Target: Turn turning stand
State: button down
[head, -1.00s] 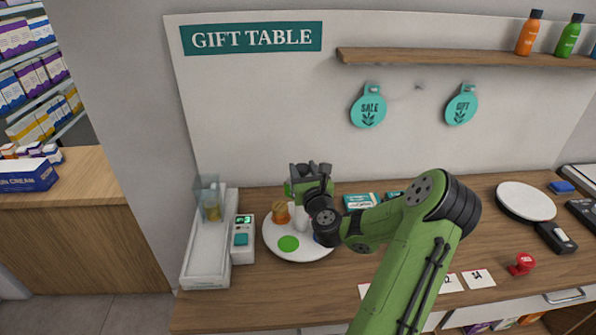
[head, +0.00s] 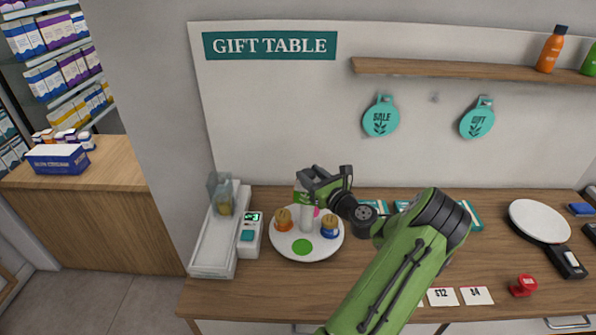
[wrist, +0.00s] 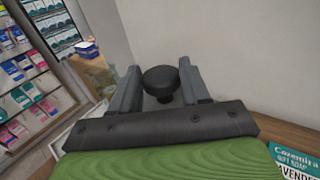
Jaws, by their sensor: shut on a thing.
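The turning stand (head: 288,253) is a white round plate on the counter with a white post (head: 307,222) at its middle. An orange jar (head: 285,220) stands on its left, a blue jar (head: 330,228) on its right, and a green disc (head: 302,246) lies at the front. A bit of pink shows behind the post. My gripper (head: 325,182) is over the stand and hides the post's top. In the wrist view a black round knob (wrist: 160,80) sits between my fingers, which are shut on it.
A small device (head: 249,236) with a lit display and a white tray (head: 212,264) stand left of the stand. Teal boxes (head: 376,206) lie behind my arm. Price cards (head: 442,297) and a red stamp-like thing (head: 523,286) are at front right. The counter before the stand is clear.

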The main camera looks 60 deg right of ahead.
jog(key=shift+d+n+t+y+p, duration=0.15)
jog(key=shift+n+t+y+p, duration=0.5)
jog(key=shift+n+y, duration=0.6)
jog(key=shift+m+y, duration=0.25)
jog(key=c, duration=0.6)
grip_release()
jog(key=v, duration=1.6)
jog(key=shift+b, duration=0.4)
jog(key=shift+w, duration=0.15)
